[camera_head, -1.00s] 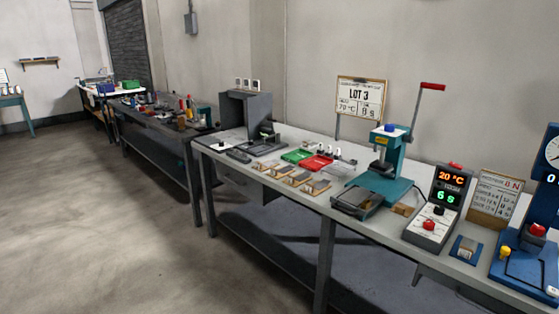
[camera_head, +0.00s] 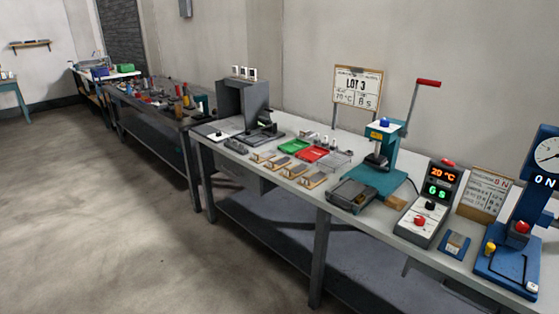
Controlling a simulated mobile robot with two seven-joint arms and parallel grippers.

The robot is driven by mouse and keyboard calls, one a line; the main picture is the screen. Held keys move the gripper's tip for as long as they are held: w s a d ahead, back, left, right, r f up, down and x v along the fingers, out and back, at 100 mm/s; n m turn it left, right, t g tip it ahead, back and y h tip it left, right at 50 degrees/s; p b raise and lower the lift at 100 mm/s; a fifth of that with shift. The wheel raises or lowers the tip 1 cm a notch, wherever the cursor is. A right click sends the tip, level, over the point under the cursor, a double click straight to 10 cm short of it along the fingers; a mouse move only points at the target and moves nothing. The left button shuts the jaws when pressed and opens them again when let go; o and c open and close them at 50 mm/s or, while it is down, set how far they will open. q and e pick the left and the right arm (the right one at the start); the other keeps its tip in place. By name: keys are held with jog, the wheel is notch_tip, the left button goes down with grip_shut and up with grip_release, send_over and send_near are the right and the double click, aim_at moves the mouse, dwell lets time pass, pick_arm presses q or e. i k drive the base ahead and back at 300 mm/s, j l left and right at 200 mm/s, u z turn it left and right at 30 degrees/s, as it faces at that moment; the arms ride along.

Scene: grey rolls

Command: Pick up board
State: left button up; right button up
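Several small flat pieces with tan edges and grey tops lie in a row along the front of the grey workbench; the nearest one (camera_head: 312,180) is at the right end of the row. A framed LOT 3 board (camera_head: 357,88) stands upright at the back of the bench. A brown board with a printed sheet (camera_head: 486,194) leans behind the control box. I cannot tell which of these is the task's board. Neither of my grippers is in view.
A teal lever press (camera_head: 380,165) with a dark tray, a control box reading 20 °C (camera_head: 431,205) and a blue gauge machine (camera_head: 513,250) stand on the bench. Red (camera_head: 313,154) and green (camera_head: 293,146) trays lie mid-bench. The floor (camera_head: 120,240) at left is clear.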

aim_at(274, 166)
jog(key=i+z, duration=0.15)
jog(key=i, duration=1.2)
